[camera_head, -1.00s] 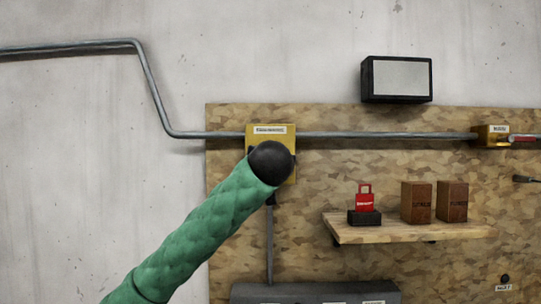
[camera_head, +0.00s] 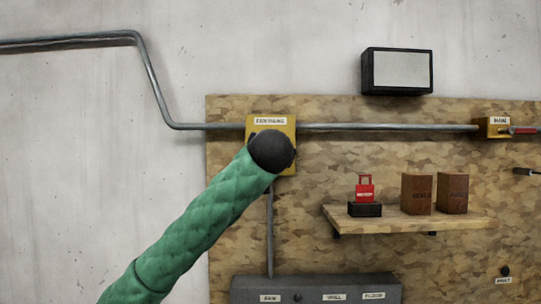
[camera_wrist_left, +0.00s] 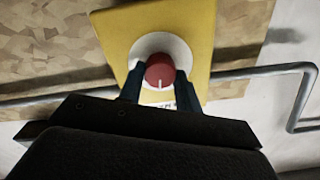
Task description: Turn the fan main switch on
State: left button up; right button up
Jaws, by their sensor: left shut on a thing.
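The yellow fan main switch box (camera_head: 256,128) is on the wall panel with a white label at its top. My left arm, in a green sleeve, reaches up to it, and its black wrist hides the knob in the head view. In the left wrist view the yellow box (camera_wrist_left: 115,30) carries a white disc and a red round knob (camera_wrist_left: 160,70) with a white mark line. My left gripper (camera_wrist_left: 160,78) is shut on the red knob, one dark finger on each side. My right gripper is not in view.
A metal conduit (camera_head: 390,127) runs across the panel to a smaller yellow box (camera_head: 493,127). A wooden shelf (camera_head: 400,224) holds a red lock-shaped item (camera_head: 365,190) and two brown blocks. A grey labelled box (camera_head: 315,288) is below.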

pick_arm(q)
jog(key=m+b, duration=0.4)
jog(key=m, duration=0.4)
jog(key=m+b, duration=0.4)
jog(key=m, duration=0.4)
jog(key=shift+d+f+b, duration=0.15)
jog(key=shift+f+b, duration=0.05)
jog(key=shift+b, duration=0.15)
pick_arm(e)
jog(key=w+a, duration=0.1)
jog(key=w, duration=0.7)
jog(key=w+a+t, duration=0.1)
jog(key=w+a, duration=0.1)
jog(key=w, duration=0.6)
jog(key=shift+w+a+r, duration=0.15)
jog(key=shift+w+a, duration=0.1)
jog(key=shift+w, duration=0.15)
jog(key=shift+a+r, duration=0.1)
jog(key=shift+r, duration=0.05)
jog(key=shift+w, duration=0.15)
pick_arm(q)
jog(key=o, duration=1)
jog(key=shift+c, duration=0.2)
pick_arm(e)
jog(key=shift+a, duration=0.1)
pick_arm(q)
jog(key=shift+s, duration=0.1)
